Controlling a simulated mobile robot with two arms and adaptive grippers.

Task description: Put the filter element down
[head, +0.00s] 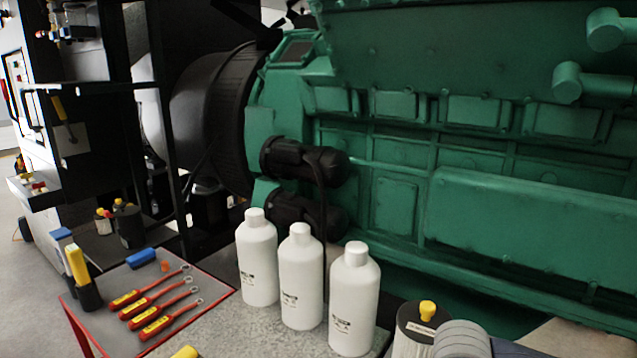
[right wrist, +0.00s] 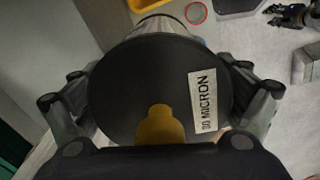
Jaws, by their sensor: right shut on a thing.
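The filter element (head: 408,345) is at the bottom of the head view, right of the white bottles. It has a pale body, a dark end cap with a white label and a yellow knob. In the right wrist view its dark round end (right wrist: 135,85) faces the camera, and the label reads "30 MICRON". My right gripper (right wrist: 160,108) is shut on it, with fingers on both sides. Its lower part is cut off in the head view, so I cannot tell whether it touches anything below. My left gripper is not in view.
Three white bottles (head: 301,280) stand on the grey worktop (head: 240,330). A red-edged tray (head: 205,285) to the left holds red-and-yellow tools (head: 152,302) and a blue item (head: 140,258). The green genset (head: 400,200) fills the back. A red ring (right wrist: 196,13) shows in the wrist view.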

